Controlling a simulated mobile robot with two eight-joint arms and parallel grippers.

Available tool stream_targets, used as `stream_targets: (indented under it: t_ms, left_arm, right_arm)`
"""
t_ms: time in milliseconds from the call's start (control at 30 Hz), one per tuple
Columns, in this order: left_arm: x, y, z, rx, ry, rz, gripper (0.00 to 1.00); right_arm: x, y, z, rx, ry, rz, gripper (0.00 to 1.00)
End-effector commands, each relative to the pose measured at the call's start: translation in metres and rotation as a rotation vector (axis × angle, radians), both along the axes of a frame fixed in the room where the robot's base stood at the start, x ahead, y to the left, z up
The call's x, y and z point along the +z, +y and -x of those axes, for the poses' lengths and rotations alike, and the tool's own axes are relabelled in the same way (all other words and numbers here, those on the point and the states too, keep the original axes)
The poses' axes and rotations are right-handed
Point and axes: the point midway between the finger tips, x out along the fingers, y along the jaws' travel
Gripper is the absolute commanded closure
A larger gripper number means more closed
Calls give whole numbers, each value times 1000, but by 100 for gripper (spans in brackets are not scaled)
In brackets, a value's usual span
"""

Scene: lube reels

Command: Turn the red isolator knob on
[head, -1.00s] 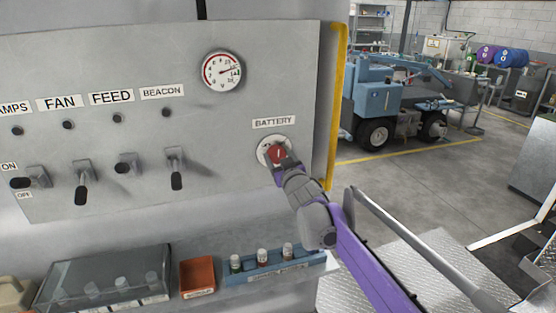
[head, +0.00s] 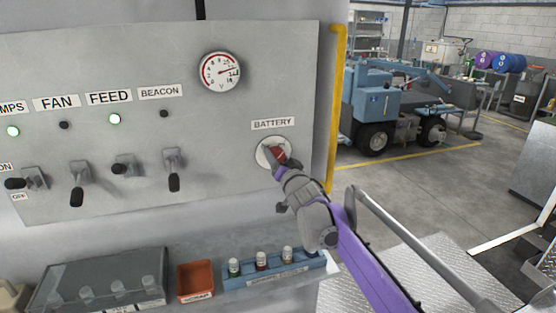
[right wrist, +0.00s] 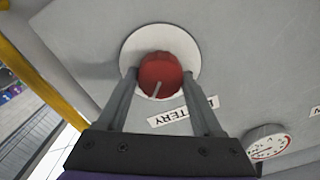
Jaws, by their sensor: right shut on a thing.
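The red isolator knob (head: 278,154) sits on a round white plate (head: 264,153) under the BATTERY label (head: 272,124) at the right of the grey panel. My right gripper (head: 280,159) is at the knob and partly covers it in the head view. In the right wrist view the two fingers (right wrist: 161,83) lie on either side of the red knob (right wrist: 160,74), shut on it. A pale line on the knob's face shows slanted there. My left gripper is not in view.
A gauge (head: 220,72) and several toggle switches (head: 173,160) share the panel. A yellow rail (head: 334,110) runs along its right edge. A shelf below holds an orange tray (head: 195,282) and bottles.

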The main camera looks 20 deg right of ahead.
Motion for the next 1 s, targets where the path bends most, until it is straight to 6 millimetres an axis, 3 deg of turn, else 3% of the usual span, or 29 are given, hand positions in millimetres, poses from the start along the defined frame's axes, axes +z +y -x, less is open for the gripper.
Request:
stream_targets:
  t_ms: [500,533,600,700,1000]
  left_arm:
    - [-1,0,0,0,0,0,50]
    - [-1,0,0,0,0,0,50]
    - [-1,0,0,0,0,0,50]
    - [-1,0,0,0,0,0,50]
    - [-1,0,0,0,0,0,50]
  right_arm:
    - [-1,0,0,-1,3,-22,88]
    - [-1,0,0,-1,3,-22,31]
    - [-1,0,0,-1,3,-21,18]
    - [-1,0,0,0,2,-21,3]
    - [0,0,1,0,2,-20,3]
